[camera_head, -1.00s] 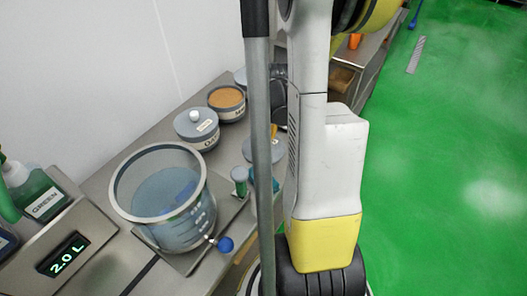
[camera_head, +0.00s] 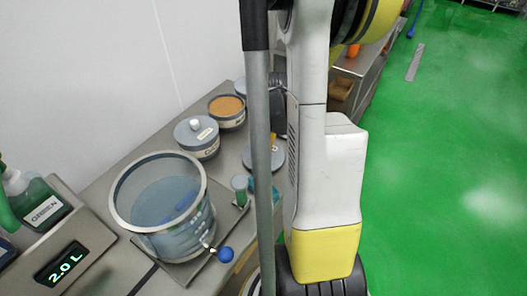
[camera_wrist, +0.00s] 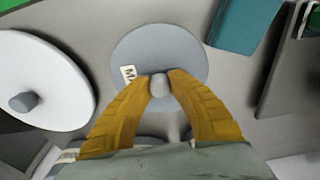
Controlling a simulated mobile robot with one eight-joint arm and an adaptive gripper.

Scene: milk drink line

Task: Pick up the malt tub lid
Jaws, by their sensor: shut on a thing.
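The malt tub lid (camera_wrist: 165,45) is a round grey disc with a small knob and a white label showing an "M", in the middle of the wrist view. My gripper (camera_wrist: 161,86) has its two yellow fingers closed around the knob. In the head view a grey disc that looks like this lid (camera_head: 254,159) shows partly behind my arm, over the counter. Whether it touches the counter is hard to tell. An open grey tub with brown powder (camera_head: 227,107) stands further back; its label is partly hidden.
A lidded grey tub (camera_head: 196,139) stands in front of the open tub. A large glass vessel of bluish liquid (camera_head: 160,215) with a blue-knobbed tap stands nearer. A teal block (camera_wrist: 246,24) lies near the lid.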

